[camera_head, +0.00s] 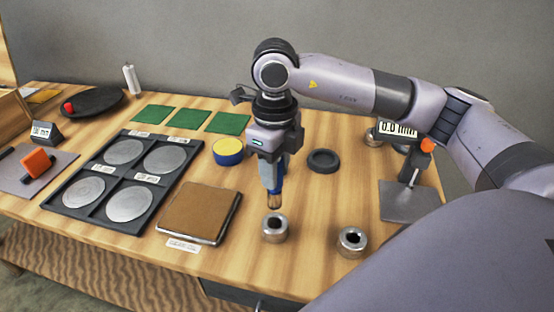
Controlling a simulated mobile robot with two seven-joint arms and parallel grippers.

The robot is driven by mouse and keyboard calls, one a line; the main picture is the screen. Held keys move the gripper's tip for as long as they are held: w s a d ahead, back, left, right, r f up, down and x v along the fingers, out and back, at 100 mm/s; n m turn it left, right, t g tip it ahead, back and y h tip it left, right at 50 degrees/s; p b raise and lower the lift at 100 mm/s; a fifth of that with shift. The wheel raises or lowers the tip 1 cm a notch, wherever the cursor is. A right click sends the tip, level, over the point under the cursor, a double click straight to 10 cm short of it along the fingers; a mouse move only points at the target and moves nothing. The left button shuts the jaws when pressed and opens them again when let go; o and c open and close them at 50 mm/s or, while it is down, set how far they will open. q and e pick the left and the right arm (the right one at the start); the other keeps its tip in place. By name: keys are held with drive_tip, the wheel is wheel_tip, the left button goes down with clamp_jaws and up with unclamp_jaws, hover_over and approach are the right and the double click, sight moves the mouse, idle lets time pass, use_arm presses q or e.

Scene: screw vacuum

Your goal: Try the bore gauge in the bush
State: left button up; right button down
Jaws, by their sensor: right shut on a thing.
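My right gripper (270,158) points down over the middle of the table and is shut on the bore gauge (275,183). The gauge has a blue body and a brass-coloured lower end, and it hangs upright. A metal bush-like ring (275,235) with a dark bore stands just below the gauge's tip in the picture. The tip appears above its rim and apart from it; the exact gap is hard to judge. A second, similar metal ring (351,248) stands to the right. Which ring is the bush I cannot tell. My left gripper is out of view.
A brown pad (199,211) and a dark tray (113,174) of metal discs lie left. A yellow-topped blue tin (227,151) and a black ring (323,165) stand behind. A grey stand (405,207) with a readout is at right. Clear wood surrounds the metal rings.

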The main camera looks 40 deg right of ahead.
sight(275, 203)
drive_tip(key=shift+f+b, duration=2.75)
drive_tip(key=shift+f+b, duration=1.85)
drive_tip(key=shift+f, duration=0.3)
drive_tip(key=shift+r, duration=0.1)
idle(0.6)
drive_tip(key=shift+r+p, duration=2.4)
drive_tip(key=shift+r, duration=1.05)
